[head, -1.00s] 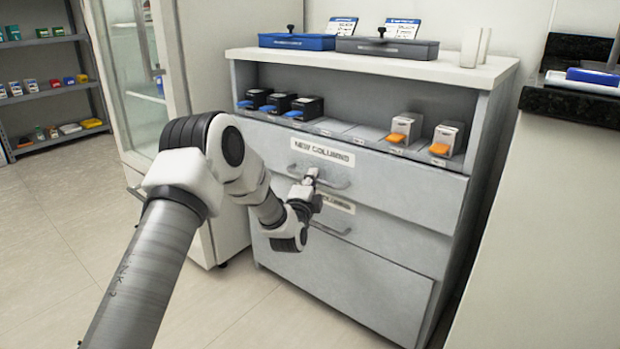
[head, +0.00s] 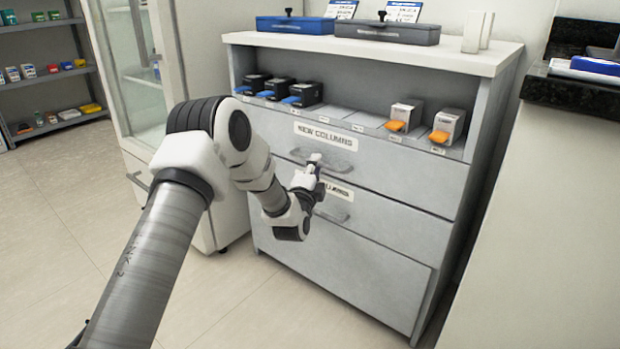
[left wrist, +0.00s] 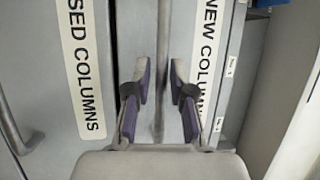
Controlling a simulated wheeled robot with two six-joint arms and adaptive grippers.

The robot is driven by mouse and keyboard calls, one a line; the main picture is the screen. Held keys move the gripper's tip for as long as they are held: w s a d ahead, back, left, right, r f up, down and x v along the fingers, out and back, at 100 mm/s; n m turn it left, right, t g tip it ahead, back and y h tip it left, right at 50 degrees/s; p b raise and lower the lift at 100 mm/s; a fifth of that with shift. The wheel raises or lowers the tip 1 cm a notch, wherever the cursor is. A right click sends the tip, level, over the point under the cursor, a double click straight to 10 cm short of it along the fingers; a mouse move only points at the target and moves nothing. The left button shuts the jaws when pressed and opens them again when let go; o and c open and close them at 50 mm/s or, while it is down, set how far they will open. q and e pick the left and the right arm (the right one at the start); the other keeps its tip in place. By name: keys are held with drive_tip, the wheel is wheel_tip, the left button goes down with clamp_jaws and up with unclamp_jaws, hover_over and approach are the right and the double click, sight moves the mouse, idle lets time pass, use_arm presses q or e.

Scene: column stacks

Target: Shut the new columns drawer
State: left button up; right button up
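The new columns drawer (head: 400,176) is the upper grey drawer of the cabinet, with a "NEW COLUMNS" label (head: 326,136) and a bar handle (head: 340,167). Its front looks close to flush with the cabinet; I cannot tell whether a small gap is left. My left gripper (head: 315,160) is at this handle. In the left wrist view, my left gripper (left wrist: 160,84) has its two purple-padded fingers apart, with the handle bar (left wrist: 159,60) in the gap between them. I see no clear contact. My right gripper is not in view.
Below is the used columns drawer (head: 390,222) with its own handle (head: 332,213), partly behind my gripper. Black boxes (head: 302,95) and orange-fronted boxes (head: 448,127) stand on the shelf above. A glass-door cabinet (head: 135,80) is left, a dark counter (head: 575,100) right.

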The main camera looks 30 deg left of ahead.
use_arm(q)
drive_tip(key=v, duration=1)
drive_tip(key=shift+s, duration=0.1)
